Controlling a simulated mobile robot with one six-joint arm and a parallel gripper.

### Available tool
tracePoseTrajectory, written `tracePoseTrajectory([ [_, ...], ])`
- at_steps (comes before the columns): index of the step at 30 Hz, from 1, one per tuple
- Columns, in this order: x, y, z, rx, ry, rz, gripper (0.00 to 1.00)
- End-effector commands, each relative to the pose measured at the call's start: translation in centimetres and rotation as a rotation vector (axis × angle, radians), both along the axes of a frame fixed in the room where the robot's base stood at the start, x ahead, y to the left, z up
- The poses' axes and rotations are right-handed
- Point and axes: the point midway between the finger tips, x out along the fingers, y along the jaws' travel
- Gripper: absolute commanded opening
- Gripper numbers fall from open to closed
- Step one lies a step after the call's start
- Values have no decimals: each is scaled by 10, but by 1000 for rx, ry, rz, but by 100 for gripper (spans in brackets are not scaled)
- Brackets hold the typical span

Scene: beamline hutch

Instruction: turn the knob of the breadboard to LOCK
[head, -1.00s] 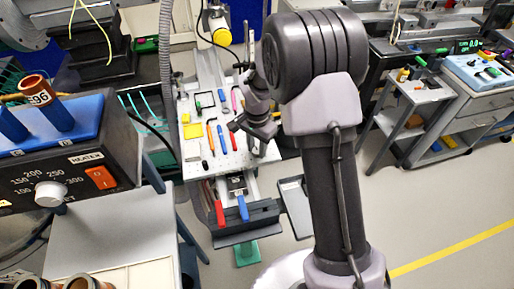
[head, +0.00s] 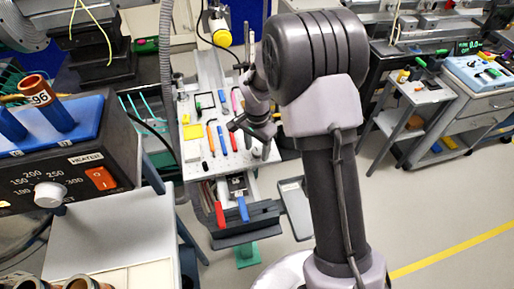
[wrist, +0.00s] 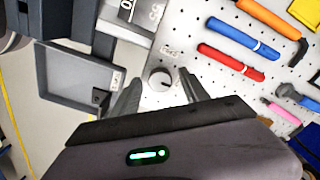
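The breadboard is a pale perforated plate, seen in the head view (head: 236,163) and filling the upper right of the wrist view (wrist: 200,60). In the wrist view a small round pale knob (wrist: 161,79) with a dark ring-like edge sits near the breadboard's edge. Small lettering is printed just beyond it, too small to read. My gripper (wrist: 160,75) is open, its two fingers spread on either side of the knob, with gaps visible. Whether they touch it cannot be told. In the head view my gripper (head: 246,124) is over the breadboard's right part, and the knob is hidden.
Red (wrist: 228,59) and blue (wrist: 243,37) handled tools lie on the breadboard beside the knob. A grey tray (wrist: 85,78) is to the left in the wrist view. A heater box (head: 75,165) stands at left in the head view. Open floor lies at right.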

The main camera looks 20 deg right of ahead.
Motion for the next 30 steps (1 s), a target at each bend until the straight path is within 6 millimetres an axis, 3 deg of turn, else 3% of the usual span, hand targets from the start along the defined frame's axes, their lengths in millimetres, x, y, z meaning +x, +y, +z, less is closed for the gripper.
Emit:
tracePoseTrajectory([
  [4,0,0,4,0,0,0,53],
  [7,1,0,23,0,-3,0,53],
  [15,1,0,116,0,-4,-1,53],
  [21,0,0,162,1,-1,-1,53],
  [25,0,0,173,0,0,0,53],
  [30,0,0,175,0,0,0,53],
])
